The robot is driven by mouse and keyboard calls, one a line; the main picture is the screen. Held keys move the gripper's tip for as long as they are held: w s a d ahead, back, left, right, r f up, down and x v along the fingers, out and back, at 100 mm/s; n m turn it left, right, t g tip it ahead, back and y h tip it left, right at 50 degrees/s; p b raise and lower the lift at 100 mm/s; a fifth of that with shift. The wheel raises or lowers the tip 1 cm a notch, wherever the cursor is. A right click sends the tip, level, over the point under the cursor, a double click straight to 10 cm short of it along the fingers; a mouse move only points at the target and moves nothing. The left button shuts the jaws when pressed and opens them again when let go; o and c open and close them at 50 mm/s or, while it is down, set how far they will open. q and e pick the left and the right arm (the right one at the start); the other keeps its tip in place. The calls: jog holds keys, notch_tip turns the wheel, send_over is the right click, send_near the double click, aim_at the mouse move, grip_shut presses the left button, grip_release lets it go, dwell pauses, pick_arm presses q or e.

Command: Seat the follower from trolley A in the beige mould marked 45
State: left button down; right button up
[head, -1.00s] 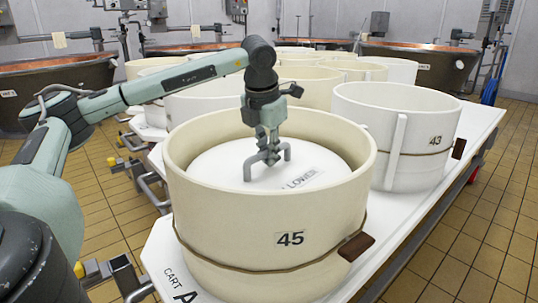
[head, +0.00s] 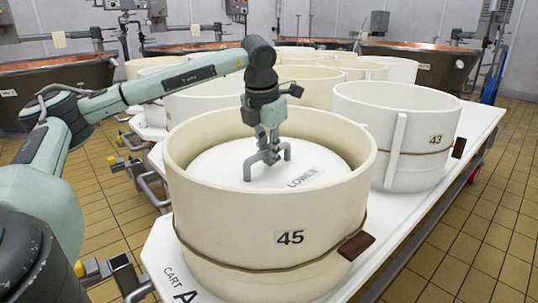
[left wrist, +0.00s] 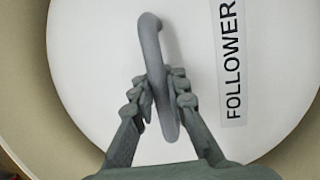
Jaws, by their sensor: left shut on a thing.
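The beige mould marked 45 (head: 270,215) stands upright on the near end of the white trolley. The follower (head: 225,170), a white disc with a grey bar handle, lies inside the mould, below its rim. In the left wrist view the follower (left wrist: 195,70) carries the label FOLLOWER, and a curved mould wall surrounds it. My left gripper (head: 268,155) is shut on the handle (left wrist: 153,60), with one finger on each side. The near edge of the follower is hidden by the mould's front wall. I cannot tell whether it rests on anything below. My right gripper is not in view.
The mould marked 43 (head: 395,125) stands behind right on the same trolley (head: 180,285), marked CART A. Several more moulds crowd behind. Copper vats (head: 425,65) stand along the back. Tiled floor (head: 480,240) is clear at the right.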

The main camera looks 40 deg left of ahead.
pick_arm(q)
jog(key=shift+f+b, duration=0.6)
jog(key=shift+f, duration=0.05)
dwell(0.7)
jog(key=c, duration=1.5)
grip_release()
jog(key=shift+o, duration=0.3)
jog(key=shift+f, duration=0.2)
jog(key=v, duration=1.2)
jog(key=shift+r, duration=0.2)
